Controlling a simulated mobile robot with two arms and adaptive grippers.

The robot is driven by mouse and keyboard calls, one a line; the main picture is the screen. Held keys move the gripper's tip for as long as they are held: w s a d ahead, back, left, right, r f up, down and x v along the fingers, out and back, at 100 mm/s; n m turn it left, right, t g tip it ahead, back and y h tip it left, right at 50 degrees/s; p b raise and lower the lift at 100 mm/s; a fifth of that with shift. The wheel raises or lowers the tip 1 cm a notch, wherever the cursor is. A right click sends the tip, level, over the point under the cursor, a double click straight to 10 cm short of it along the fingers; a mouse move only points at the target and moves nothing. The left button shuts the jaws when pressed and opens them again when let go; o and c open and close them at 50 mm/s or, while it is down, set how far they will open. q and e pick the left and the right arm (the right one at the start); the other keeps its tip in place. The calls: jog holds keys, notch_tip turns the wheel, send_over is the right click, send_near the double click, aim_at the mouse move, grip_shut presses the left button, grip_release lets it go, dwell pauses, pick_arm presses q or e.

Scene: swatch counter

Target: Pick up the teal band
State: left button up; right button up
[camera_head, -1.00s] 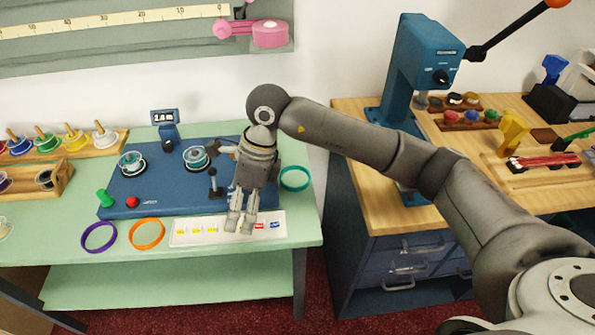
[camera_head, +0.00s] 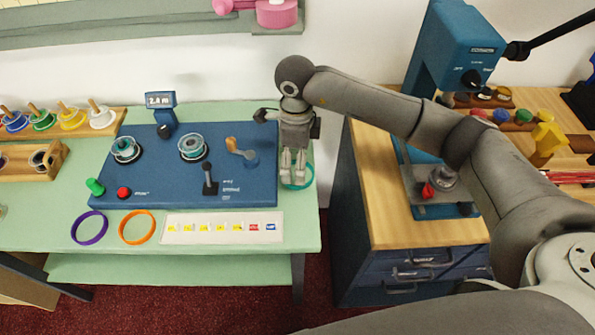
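The teal band (camera_head: 307,182) lies at the right end of the green table, just right of the blue board. My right gripper (camera_head: 293,176) points down over the band, and its fingers hide the band's far and middle part. Its two fingertips show a narrow gap between them. I cannot tell whether they touch the band. My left gripper is not in view.
A purple band (camera_head: 89,228) and an orange band (camera_head: 137,227) lie at the front of the green table (camera_head: 40,235), left of a white labelled strip (camera_head: 222,241). The blue board (camera_head: 140,185) carries reels, a lever and a red button. A wooden-topped cabinet (camera_head: 375,205) with a blue press (camera_head: 456,55) stands right.

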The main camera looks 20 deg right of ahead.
jog(key=f, duration=0.1)
jog(key=f+p, duration=0.1)
jog(key=f, duration=0.2)
jog(key=shift+w+d+f, duration=0.15)
jog(key=shift+d+f, duration=0.05)
jog(key=shift+d, duration=0.2)
jog(key=shift+f, duration=0.25)
jog(key=shift+c, duration=0.5)
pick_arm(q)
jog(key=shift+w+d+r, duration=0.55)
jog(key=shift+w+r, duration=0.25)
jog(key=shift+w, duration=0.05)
pick_arm(e)
jog(key=c, duration=0.6)
